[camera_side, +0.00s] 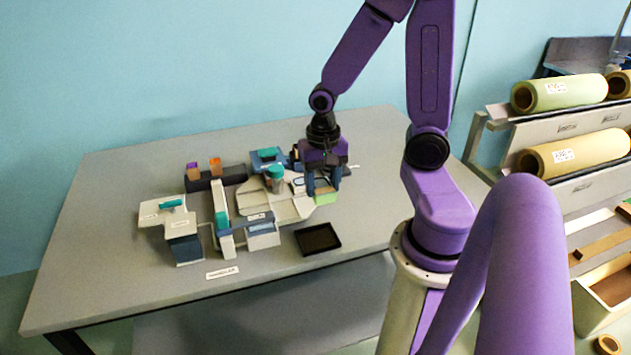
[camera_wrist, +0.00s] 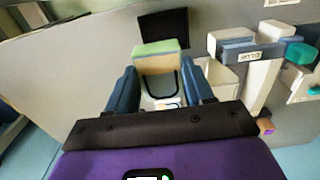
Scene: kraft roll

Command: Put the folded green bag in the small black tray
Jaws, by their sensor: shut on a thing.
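The folded green bag (camera_side: 327,197) is pale green and sits between the fingertips of my gripper (camera_side: 323,186), at the right end of a cream machine. In the wrist view the bag (camera_wrist: 157,60) shows a green top edge, a pale face and a dark loop. My gripper (camera_wrist: 162,76) is shut on it, with one blue finger at each side. I cannot tell whether the bag still touches the surface below. The small black tray (camera_side: 318,238) lies empty on the table, nearer the camera than the bag. The tray also shows beyond the bag in the wrist view (camera_wrist: 163,22).
A cream and blue machine (camera_side: 262,232) with teal parts stands left of my gripper. A dark holder (camera_side: 215,181) with purple and orange items is behind it. A white label (camera_side: 222,272) lies in front. Paper rolls (camera_side: 570,155) are on a rack at right.

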